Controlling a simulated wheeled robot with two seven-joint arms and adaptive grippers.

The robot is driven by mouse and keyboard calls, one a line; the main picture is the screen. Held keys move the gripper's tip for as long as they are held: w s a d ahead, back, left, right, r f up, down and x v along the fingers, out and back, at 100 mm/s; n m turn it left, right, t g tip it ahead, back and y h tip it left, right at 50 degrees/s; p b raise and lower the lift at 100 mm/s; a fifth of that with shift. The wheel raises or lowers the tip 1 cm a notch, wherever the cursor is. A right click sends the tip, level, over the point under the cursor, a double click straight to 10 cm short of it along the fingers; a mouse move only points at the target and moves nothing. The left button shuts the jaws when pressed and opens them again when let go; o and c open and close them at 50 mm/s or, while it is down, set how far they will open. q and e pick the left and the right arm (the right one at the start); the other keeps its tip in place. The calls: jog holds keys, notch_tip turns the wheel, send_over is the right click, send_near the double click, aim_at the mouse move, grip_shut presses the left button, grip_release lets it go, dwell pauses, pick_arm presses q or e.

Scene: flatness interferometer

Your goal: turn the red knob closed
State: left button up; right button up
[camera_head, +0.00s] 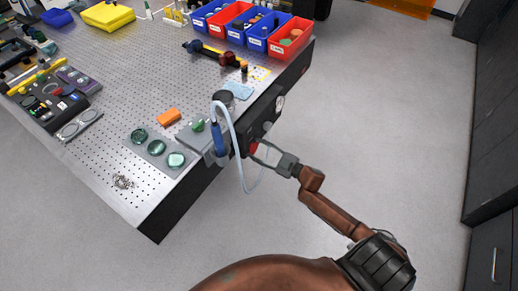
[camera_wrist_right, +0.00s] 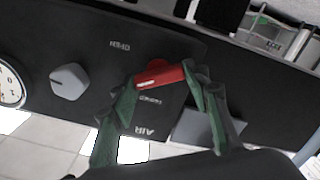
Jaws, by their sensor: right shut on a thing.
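The red knob (camera_head: 253,147) is on the dark panel (camera_head: 265,125) at the table's side edge. In the right wrist view the red knob (camera_wrist_right: 160,74) sits between the two green-and-grey fingers of my right gripper (camera_wrist_right: 162,82). The fingers are shut on it from both sides. In the head view my right gripper (camera_head: 264,151) reaches the knob from the right and hides part of it. A label reading AIR shows on the panel below the knob in the wrist view. My left gripper is in neither view.
A grey knob (camera_wrist_right: 69,81) and a round gauge (camera_wrist_right: 9,84) share the panel, left of the red knob in the wrist view. A pale hose (camera_head: 237,150) hangs beside my gripper. Green discs (camera_head: 157,147) and bins (camera_head: 290,37) are on the perforated table. Floor at right is clear.

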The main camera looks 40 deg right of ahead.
jog(key=n, duration=0.2)
jog(key=shift+n, duration=0.4)
jog(key=n, duration=0.2)
jog(key=shift+f+n, duration=0.1)
jog(key=shift+n, duration=0.3)
jog(key=n+b, duration=0.1)
jog(key=n, duration=0.4)
jog(key=shift+a+f+n, duration=0.1)
jog(key=shift+n, duration=0.6)
jog(key=o, duration=1.2)
jog(key=shift+c, duration=0.2)
jog(key=v, duration=1.2)
